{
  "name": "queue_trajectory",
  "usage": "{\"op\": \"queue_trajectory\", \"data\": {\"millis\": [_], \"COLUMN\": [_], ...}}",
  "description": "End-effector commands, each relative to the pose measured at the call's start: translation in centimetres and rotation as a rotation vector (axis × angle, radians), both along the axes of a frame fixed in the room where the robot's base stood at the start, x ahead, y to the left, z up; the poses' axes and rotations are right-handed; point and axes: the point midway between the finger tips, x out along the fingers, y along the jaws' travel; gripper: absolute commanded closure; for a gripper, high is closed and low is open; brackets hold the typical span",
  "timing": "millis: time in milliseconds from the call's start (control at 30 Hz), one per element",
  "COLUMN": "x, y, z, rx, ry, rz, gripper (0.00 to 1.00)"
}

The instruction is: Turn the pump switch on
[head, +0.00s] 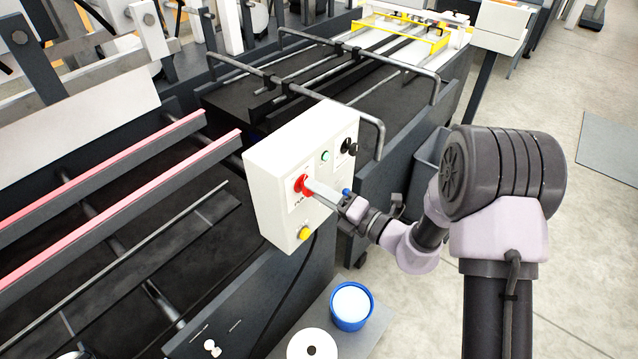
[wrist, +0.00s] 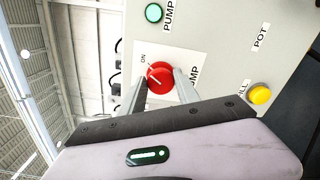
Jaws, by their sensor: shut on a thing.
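The pump switch is a red round knob (head: 300,184) on the white control box (head: 275,205). It also shows in the wrist view (wrist: 160,76), on a white plate marked ON, with a partly covered PUMP label beside it. A pale slanted mark shows on the knob; its exact setting is hard to tell. My gripper (head: 309,186) reaches the knob from the right, and its two fingers (wrist: 160,90) are shut on the knob's sides in the wrist view. A green pump lamp (wrist: 153,13) sits on the same panel; I cannot tell whether it is lit.
A yellow button (head: 304,233) and a black knob (head: 348,147) are on the same box. A bent metal rail (head: 375,125) passes close by on the right. A blue tub (head: 351,306) and a white roll (head: 311,346) stand below. Open floor lies at right.

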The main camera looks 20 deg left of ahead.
Motion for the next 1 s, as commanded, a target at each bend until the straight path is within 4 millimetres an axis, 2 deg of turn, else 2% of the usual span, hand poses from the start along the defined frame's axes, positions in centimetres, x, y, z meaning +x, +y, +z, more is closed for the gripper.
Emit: {"op": "queue_trajectory", "data": {"millis": [700,733,800,1000], "x": [0.0,0.0,0.0,0.01], "y": [-0.01,-0.01,-0.01,0.0], "z": [-0.07,-0.07,-0.06,-0.05], "rx": [0.024,0.024,0.024,0.024], "ry": [0.059,0.059,0.059,0.058], "rz": [0.0,0.0,0.0,0.0], "gripper": [1.0,0.56,0.42,0.42]}}
